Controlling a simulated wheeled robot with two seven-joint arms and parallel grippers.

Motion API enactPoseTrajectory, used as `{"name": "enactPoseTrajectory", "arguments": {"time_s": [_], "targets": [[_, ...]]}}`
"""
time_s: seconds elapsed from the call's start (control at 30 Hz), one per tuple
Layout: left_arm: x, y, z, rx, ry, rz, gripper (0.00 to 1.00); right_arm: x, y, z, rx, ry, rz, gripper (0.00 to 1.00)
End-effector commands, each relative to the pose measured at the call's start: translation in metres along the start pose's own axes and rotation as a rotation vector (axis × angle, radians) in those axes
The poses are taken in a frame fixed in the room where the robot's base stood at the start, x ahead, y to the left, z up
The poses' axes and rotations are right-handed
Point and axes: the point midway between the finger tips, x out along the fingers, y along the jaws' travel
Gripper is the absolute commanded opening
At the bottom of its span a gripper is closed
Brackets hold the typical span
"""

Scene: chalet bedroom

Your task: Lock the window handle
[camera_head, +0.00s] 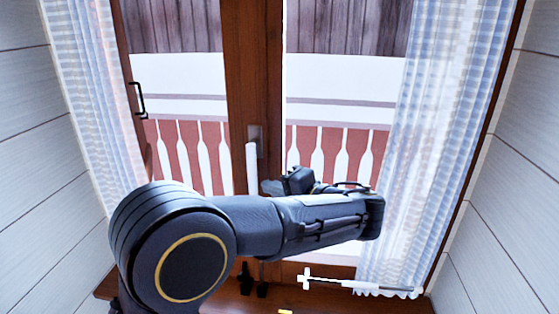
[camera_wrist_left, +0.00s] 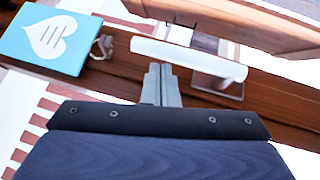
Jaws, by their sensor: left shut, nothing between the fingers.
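The white window handle (camera_head: 252,168) is on the wooden middle post of the window, below its metal plate (camera_head: 256,135). Its lever runs along the post, pointing down in the head view. The handle (camera_wrist_left: 190,58) lies across the upper middle of the left wrist view. My left gripper (camera_wrist_left: 160,70) is shut and empty, its fingertips right beside the lever. I cannot tell whether they touch it. In the head view my left gripper (camera_head: 272,187) is just right of the lever's lower end, partly hidden by my arm. My right gripper is not in view.
A black handle (camera_head: 138,100) is on the left window frame. Sheer curtains hang at the left (camera_head: 95,90) and right (camera_head: 440,130). Small dark objects (camera_head: 245,279) show near the wooden sill. A blue panel with a white heart (camera_wrist_left: 50,38) is near the post in the wrist view.

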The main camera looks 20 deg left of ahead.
Motion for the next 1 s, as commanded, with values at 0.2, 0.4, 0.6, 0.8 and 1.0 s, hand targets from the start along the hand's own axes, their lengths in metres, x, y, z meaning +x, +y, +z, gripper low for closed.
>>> {"name": "enactPoseTrajectory", "arguments": {"time_s": [0.2,0.4,0.6,0.8,1.0], "targets": [[-0.041,0.002,-0.001,0.0,0.008,0.0,0.0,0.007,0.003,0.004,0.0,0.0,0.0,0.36],[-0.063,0.001,-0.001,0.0,0.007,-0.001,0.0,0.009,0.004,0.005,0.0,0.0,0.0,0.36],[-0.067,0.0,-0.001,0.001,0.006,0.0,0.0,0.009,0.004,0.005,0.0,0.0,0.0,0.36],[-0.067,0.0,-0.001,0.001,0.006,0.0,0.0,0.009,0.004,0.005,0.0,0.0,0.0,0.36],[-0.067,0.0,-0.001,0.001,0.006,0.0,0.0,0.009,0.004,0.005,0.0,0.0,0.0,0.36]]}}
